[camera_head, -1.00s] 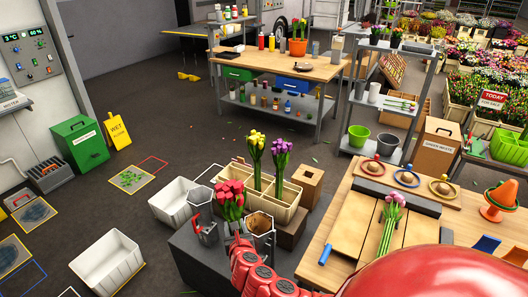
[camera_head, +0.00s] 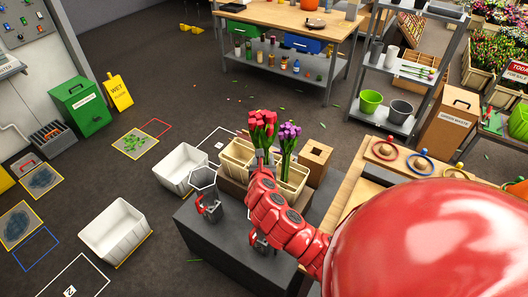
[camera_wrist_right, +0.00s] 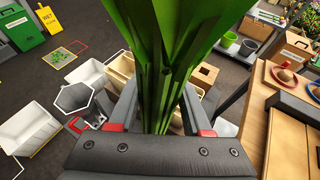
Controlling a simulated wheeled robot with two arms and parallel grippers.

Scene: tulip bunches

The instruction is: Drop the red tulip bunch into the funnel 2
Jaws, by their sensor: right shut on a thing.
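The red tulip bunch (camera_head: 263,125) stands upright, blooms up, in my right gripper (camera_head: 261,162). The gripper is shut on its green stems, which fill the middle of the right wrist view (camera_wrist_right: 155,75). A second stand (camera_head: 259,243) is mostly hidden by my arm. No funnel number is readable. My left gripper is not in view.
The stands are on a dark grey block (camera_head: 205,243). White bins (camera_head: 180,168) and (camera_head: 115,232) stand left. A wooden box with a square hole (camera_head: 317,155) is beside the crate. A wooden table (camera_head: 352,194) is at right. Open floor lies behind.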

